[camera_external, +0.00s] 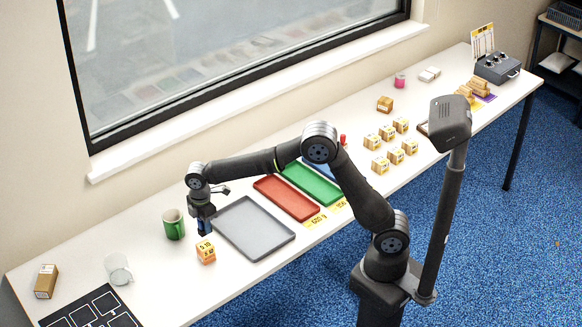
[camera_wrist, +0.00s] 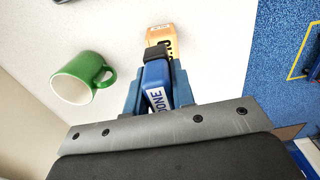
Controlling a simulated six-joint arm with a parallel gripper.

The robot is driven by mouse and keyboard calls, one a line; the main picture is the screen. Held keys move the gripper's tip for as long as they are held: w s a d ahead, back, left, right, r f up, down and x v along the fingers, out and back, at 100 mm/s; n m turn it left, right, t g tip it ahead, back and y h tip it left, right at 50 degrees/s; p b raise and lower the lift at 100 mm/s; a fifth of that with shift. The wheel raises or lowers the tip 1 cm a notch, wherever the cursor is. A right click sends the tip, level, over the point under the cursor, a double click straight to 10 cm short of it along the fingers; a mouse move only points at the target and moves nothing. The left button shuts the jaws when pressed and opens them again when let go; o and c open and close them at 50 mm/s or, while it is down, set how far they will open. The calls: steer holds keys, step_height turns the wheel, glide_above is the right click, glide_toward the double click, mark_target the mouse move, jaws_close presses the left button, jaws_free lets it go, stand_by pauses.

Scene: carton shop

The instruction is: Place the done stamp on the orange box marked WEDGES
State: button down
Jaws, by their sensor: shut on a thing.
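My gripper (camera_external: 205,222) is shut on the done stamp, a blue block with a dark end and a white DONE label. The done stamp (camera_wrist: 156,80) shows clearly between the fingers in the wrist view. The orange box (camera_external: 206,252) stands on the white table just in front of my gripper, apart from it in the outside view. In the wrist view the orange box (camera_wrist: 163,36) is beyond the stamp's dark end and partly hidden by it. Its lettering is too small or covered to read in full.
A green mug (camera_external: 173,224) stands close to the left of my gripper. A grey tray (camera_external: 283,240) lies to the right, with a red tray (camera_external: 286,198) and a green tray (camera_external: 313,183) beyond.

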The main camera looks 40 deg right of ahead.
mark_target(203, 236)
steer(key=shift+s+a+f, duration=0.15)
steer(key=shift+a+f, duration=0.25)
steer(key=shift+a, duration=0.2)
steer(key=shift+f, duration=1.95)
steer(key=shift+f, duration=0.15)
steer(key=c, duration=1.2)
jaws_free()
step_height(203, 236, up, 12)
steer(key=shift+r, duration=0.2)
